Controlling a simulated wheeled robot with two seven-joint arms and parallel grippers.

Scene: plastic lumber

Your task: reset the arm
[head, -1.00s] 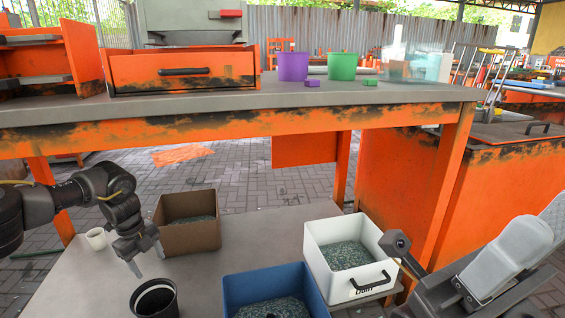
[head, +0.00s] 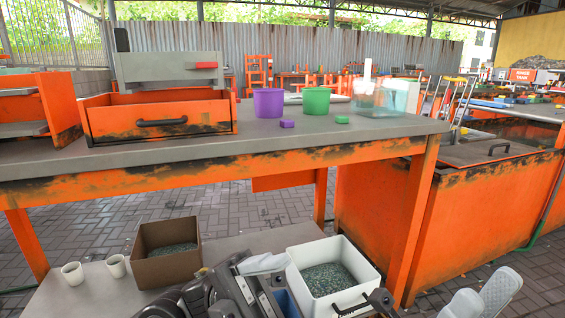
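My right gripper (head: 488,288) shows at the bottom right corner. Its two light grey fingers stand apart with nothing between them, and its base is cut off by the frame edge. My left arm (head: 228,295) comes in at the bottom middle as dark and pale links, in front of the lower shelf. Its end lies between the brown bin (head: 165,268) and the white bin (head: 364,265).
The orange workbench (head: 220,160) holds a drawer box (head: 207,118), a purple pot (head: 268,103), a green pot (head: 316,101), small blocks and a clear container (head: 380,100). Two white cups (head: 73,273) stand on the lower shelf. A blue bin (head: 287,304) is mostly hidden behind my arm.

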